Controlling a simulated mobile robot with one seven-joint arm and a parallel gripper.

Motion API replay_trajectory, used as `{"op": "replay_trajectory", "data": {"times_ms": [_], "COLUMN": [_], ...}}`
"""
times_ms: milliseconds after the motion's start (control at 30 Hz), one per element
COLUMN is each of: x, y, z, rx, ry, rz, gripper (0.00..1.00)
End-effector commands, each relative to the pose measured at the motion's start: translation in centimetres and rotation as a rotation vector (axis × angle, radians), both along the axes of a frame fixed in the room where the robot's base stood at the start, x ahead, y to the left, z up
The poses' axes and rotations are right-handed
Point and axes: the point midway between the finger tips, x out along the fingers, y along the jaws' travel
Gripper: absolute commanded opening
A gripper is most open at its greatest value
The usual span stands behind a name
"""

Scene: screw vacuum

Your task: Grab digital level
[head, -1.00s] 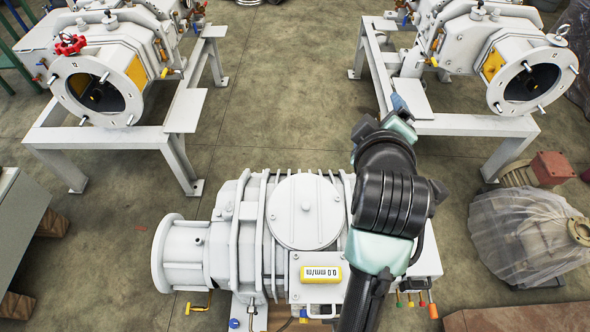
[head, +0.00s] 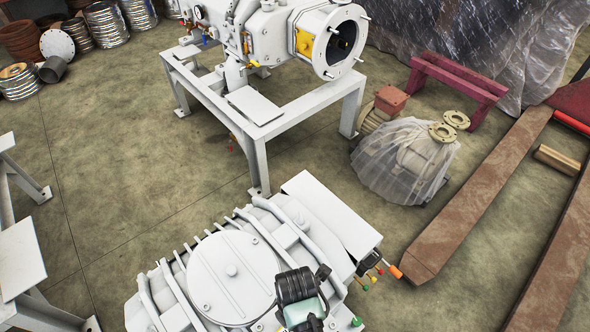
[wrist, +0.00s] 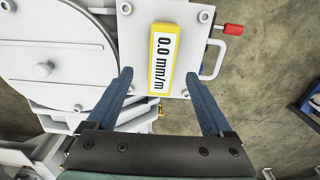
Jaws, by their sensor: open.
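The digital level (wrist: 161,60) is a yellow-framed block with a white display reading "0.0 mm/m". In the wrist view it lies on a light grey bolted plate (wrist: 183,15) of the vacuum pump. My gripper (wrist: 162,80) is open, with its two blue fingers apart. The near end of the level shows between the fingertips, closer to the right finger; I cannot tell the height gap. Nothing is held. In the head view only part of my arm shows at the bottom, and the level and fingers are out of sight.
The pump (head: 231,272) fills the lower middle of the head view, with coloured knobs at its right end. A wrapped machine (head: 405,165) and a rusty beam (head: 480,200) stand to the right.

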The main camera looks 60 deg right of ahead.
Motion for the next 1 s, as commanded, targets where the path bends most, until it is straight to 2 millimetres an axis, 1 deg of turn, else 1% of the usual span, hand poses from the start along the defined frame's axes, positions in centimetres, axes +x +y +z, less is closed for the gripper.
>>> {"op": "replay_trajectory", "data": {"times_ms": [33,167,267,400,500,600,800,967,1000], "x": [0.0,0.0,-0.2,-0.5,-0.4,-0.4,-0.4,-0.4,-0.4], "y": [0.0,0.0,0.1,0.2,0.2,0.2,0.2,0.2,0.2], "z": [-0.6,-1.3,-2.6,-4.8,-5.8,-6.1,-6.1,-6.1,-6.1], "rx": [0.000,-0.001,0.000,0.000,0.000,-0.001,-0.001,-0.001,-0.001], "ry": [0.001,-0.001,0.000,0.000,-0.001,-0.002,-0.002,-0.002,-0.002], "rz": [0.000,0.000,-0.002,-0.001,-0.001,-0.001,0.000,0.000,0.000], "gripper": [0.85,0.85,0.85,0.85,0.85,0.85,0.85,0.56,0.49]}}
